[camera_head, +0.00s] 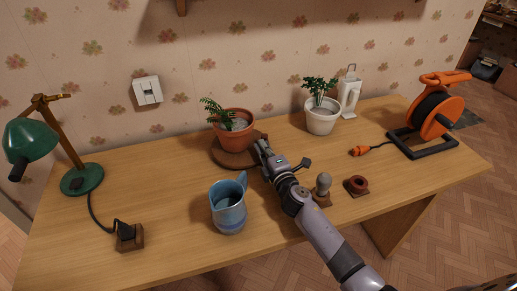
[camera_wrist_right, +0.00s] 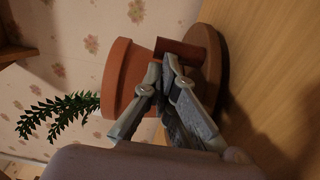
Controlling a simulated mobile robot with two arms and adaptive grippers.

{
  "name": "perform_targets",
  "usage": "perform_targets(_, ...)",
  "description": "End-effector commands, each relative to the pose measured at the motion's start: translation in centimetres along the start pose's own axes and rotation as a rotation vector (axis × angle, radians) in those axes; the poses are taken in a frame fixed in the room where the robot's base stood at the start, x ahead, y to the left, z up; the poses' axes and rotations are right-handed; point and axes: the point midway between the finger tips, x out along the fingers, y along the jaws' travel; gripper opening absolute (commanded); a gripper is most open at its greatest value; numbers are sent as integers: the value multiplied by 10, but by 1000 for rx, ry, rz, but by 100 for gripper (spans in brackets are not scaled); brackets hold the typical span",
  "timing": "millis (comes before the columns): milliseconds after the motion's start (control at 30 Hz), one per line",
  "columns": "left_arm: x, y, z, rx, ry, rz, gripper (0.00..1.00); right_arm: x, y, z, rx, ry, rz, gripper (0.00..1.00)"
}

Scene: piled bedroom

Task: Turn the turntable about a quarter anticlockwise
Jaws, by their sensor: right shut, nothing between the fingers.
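The turntable is a round brown disc (camera_head: 224,158) on the desk by the wall, with a terracotta pot (camera_head: 233,133) holding a fern standing on it. In the right wrist view the disc (camera_wrist_right: 211,85) shows edge-on behind the pot (camera_wrist_right: 125,75). A small reddish-brown block (camera_wrist_right: 188,50) stands up from the disc beside the pot. My right gripper (camera_head: 263,147) is at the disc's right side. In the wrist view its fingertips (camera_wrist_right: 165,65) are together, empty, close to the block and pot; whether they touch is unclear. My left gripper is out of view.
A blue jug (camera_head: 229,208) stands in front of the turntable. Right of my arm are a grey-knobbed stamp (camera_head: 322,187), a brown ring holder (camera_head: 356,185) and a white potted plant (camera_head: 321,118). A green lamp (camera_head: 82,180) is at left.

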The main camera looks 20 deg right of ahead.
Motion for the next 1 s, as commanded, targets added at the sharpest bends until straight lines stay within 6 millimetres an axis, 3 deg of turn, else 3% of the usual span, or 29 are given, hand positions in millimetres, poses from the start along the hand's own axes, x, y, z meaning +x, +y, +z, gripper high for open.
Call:
perform_targets(433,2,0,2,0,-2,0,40,0,0,20,0,-19,0,0)
perform_targets(1000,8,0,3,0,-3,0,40,15,0,38,1,-21,0,0)
